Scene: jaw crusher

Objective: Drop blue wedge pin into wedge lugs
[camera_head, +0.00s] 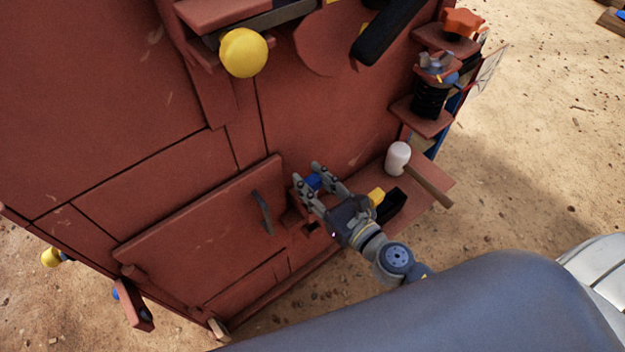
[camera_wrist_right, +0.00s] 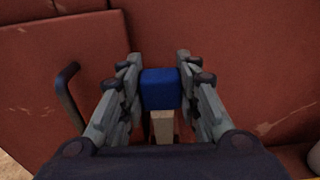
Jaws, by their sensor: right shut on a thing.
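The blue wedge pin (camera_head: 313,183) is between the fingers of my right gripper (camera_head: 308,181) in the head view. In the right wrist view my right gripper (camera_wrist_right: 160,85) is shut on the pin's blue head (camera_wrist_right: 160,89), and a pale tan shank (camera_wrist_right: 163,127) shows below it. The wedge lugs (camera_head: 297,218) seem to be the red blocks at the right edge of the hatch door, just under the gripper. They are partly hidden by the gripper, so I cannot tell whether the pin touches them. My left gripper is not in view.
The red hatch door (camera_head: 205,235) with a dark handle (camera_head: 262,212) is left of the gripper. A white-headed mallet (camera_head: 398,158), a yellow block (camera_head: 377,196) and a black block (camera_head: 391,206) are on a red shelf (camera_head: 436,184) at right. A yellow ball (camera_head: 243,53) sticks out above.

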